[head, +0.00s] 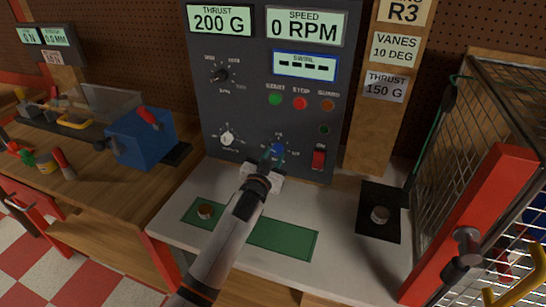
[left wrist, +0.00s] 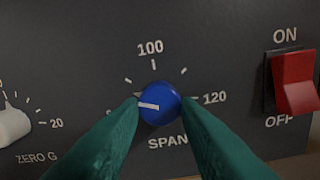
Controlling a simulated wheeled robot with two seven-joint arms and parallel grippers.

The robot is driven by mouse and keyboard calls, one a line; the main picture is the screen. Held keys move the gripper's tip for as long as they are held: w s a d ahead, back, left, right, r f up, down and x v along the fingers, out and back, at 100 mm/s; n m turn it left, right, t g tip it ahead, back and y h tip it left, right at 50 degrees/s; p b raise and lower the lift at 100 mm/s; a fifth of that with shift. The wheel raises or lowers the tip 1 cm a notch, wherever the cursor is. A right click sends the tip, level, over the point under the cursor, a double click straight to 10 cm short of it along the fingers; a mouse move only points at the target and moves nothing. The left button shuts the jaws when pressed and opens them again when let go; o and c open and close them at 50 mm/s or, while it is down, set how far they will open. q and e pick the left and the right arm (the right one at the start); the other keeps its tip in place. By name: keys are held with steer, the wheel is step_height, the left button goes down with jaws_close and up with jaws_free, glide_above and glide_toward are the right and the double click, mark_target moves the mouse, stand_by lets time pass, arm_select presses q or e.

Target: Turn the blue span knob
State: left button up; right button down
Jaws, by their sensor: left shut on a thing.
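The blue span knob (left wrist: 160,103) is on the dark panel, with a scale marked 100 at the top and 120 at the right. Its white pointer line lies almost level and reaches toward the left. My left gripper (left wrist: 160,110) has one green finger on each side of the knob and is shut on it. In the head view the knob (head: 278,148) shows just beyond the tips of my left gripper (head: 272,155). My right gripper is not in view.
A red ON/OFF switch (left wrist: 295,82) is right of the knob, and a white zero knob (left wrist: 12,124) is left. The panel reads thrust 200 G (head: 221,21) and speed 0 RPM (head: 304,25). A red-framed wire cage (head: 470,220) stands at the right.

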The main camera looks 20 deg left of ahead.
arm_select(q)
steer(key=shift+m, duration=0.5)
steer(key=o, duration=1)
steer(key=shift+c, duration=0.2)
steer(key=s+b, duration=0.1)
steer(key=s, duration=1.1)
steer(key=shift+a, duration=0.25)
steer(key=shift+f, duration=0.1)
